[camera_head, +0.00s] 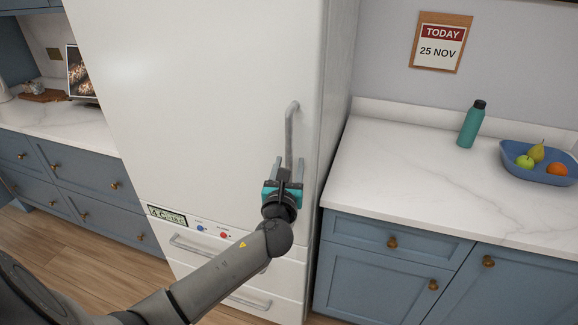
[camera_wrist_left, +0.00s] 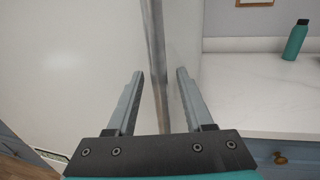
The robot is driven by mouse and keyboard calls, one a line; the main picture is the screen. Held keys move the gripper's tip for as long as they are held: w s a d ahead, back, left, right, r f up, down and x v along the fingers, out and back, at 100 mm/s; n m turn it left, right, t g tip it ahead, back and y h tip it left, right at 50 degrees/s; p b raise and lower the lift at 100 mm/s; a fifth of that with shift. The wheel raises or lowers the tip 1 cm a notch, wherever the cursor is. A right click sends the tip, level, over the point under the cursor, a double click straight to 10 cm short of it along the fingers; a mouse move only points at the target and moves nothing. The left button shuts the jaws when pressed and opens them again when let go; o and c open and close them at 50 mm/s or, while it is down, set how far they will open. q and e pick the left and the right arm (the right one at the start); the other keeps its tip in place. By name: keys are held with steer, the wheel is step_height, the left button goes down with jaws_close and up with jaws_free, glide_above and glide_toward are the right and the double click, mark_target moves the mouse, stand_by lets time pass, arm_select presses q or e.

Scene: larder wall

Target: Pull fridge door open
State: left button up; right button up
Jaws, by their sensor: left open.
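The white fridge door (camera_head: 200,100) is shut and fills the middle of the head view. Its grey vertical bar handle (camera_head: 290,135) is near the door's right edge. My left gripper (camera_head: 284,172) is at the lower part of the handle. In the left wrist view the gripper (camera_wrist_left: 160,85) is open, and the handle (camera_wrist_left: 155,50) runs up between its two fingers with a gap on each side. The lower end of the handle is hidden by the gripper in the head view. My right gripper is not in view.
Below the door are drawers with bar handles (camera_head: 215,256) and a small display panel (camera_head: 167,215). On the right, a white counter (camera_head: 400,190) holds a teal bottle (camera_head: 471,125) and a blue fruit bowl (camera_head: 540,172). Blue cabinets (camera_head: 85,185) stand on the left.

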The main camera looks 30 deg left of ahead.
arm_select(q)
jaws_close()
stand_by(0.3)
stand_by(1.1)
